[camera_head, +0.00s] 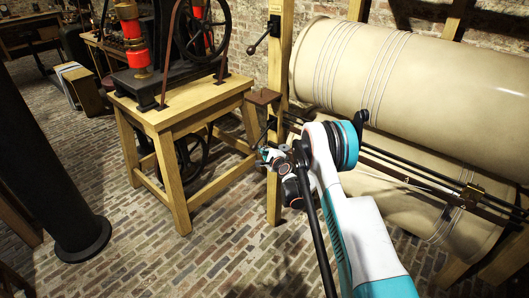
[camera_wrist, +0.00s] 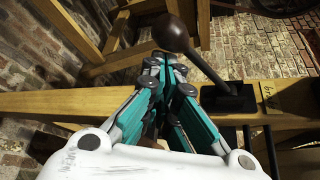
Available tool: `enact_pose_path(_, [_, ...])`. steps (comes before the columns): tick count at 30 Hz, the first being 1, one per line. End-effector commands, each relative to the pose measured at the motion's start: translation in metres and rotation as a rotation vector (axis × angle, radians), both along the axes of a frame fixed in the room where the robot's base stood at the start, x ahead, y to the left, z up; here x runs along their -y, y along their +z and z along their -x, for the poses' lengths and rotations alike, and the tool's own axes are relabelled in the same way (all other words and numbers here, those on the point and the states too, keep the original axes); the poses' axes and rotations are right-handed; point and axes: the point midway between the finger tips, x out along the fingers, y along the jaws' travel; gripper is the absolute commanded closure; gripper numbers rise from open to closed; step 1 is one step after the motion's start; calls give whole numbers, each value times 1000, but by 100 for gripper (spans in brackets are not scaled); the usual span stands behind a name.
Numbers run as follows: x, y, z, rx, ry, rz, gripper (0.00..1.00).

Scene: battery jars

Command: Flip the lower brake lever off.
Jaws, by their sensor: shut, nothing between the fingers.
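The lower brake lever shows in the wrist view as a dark ball knob (camera_wrist: 170,33) on a tapered rod, which runs down right to a black base plate (camera_wrist: 229,98) on a wooden post (camera_wrist: 60,104). In the head view the lower lever (camera_head: 271,124) is small and partly hidden by my gripper (camera_head: 268,156). In the wrist view my gripper (camera_wrist: 165,62) is shut and empty, its teal fingers together. Its tips are just below the knob; I cannot tell whether they touch. The upper lever (camera_head: 263,38) slants down left from the same post in the head view.
A wooden table (camera_head: 170,118) with a wheeled machine stands left of the post. A large cream drum (camera_head: 430,75) and dark rods lie to the right. Brick floor (camera_head: 120,190) is open in front.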

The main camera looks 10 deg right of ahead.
Motion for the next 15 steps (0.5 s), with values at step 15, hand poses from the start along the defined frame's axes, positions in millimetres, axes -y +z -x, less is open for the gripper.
enact_pose_path(15, [-3, 6, 3, -63, 0, -86, 100])
